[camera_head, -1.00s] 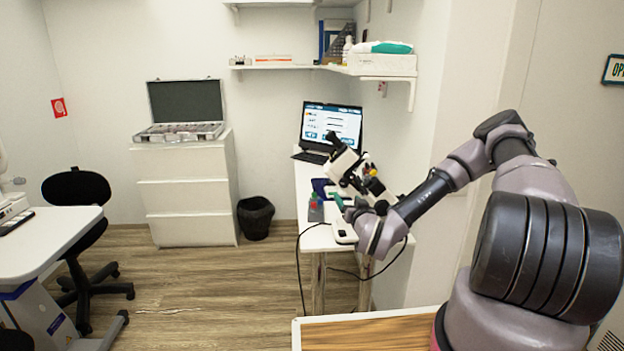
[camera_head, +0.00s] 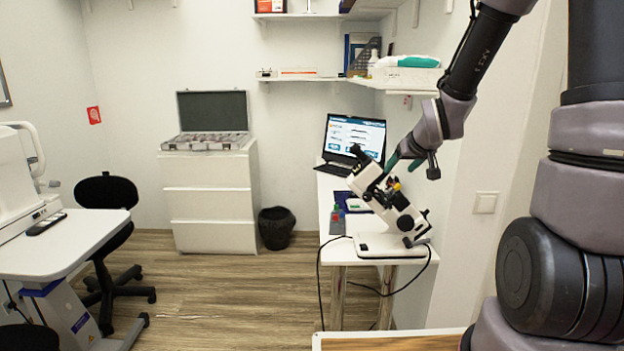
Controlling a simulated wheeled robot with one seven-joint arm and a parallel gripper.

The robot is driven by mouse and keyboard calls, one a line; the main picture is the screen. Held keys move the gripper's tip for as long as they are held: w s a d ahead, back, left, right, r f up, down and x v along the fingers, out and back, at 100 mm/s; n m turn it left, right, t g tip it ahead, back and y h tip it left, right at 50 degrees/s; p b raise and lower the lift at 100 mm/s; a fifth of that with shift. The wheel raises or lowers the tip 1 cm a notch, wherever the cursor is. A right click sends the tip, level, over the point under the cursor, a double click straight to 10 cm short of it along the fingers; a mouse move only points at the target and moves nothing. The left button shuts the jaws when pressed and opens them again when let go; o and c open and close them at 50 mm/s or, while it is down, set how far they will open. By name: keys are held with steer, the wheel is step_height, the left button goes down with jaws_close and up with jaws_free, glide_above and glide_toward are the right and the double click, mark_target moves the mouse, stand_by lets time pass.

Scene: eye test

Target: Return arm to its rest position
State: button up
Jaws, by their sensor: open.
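My arm comes in from the right side of the view and bends down toward the desk. My gripper (camera_head: 404,164) hangs at its end, with teal-green fingers pointing down. It is open, and no object shows between the fingers. It is above and behind the upper part of the white-and-black instrument (camera_head: 392,205) in the picture, which looks like a microscope. I cannot tell the depth gap between them.
The microscope stands on a narrow white desk (camera_head: 338,256) with an open laptop (camera_head: 354,139). A wall shelf (camera_head: 408,82) holds a white box above. A drawer cabinet (camera_head: 210,203), black bin (camera_head: 276,228) and office chair (camera_head: 105,200) stand left. Floor between is clear.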

steer(key=s+r+m+g, duration=0.1)
steer(key=s+r+m, duration=0.1)
steer(key=s+r, duration=0.6)
steer(key=s+r+m+g+y, duration=0.1)
steer(key=s+r+m, duration=0.2)
steer(key=s+r, duration=0.6)
steer(key=s, duration=0.8)
steer(key=shift+d, duration=0.35)
steer(key=shift+w+r, duration=0.1)
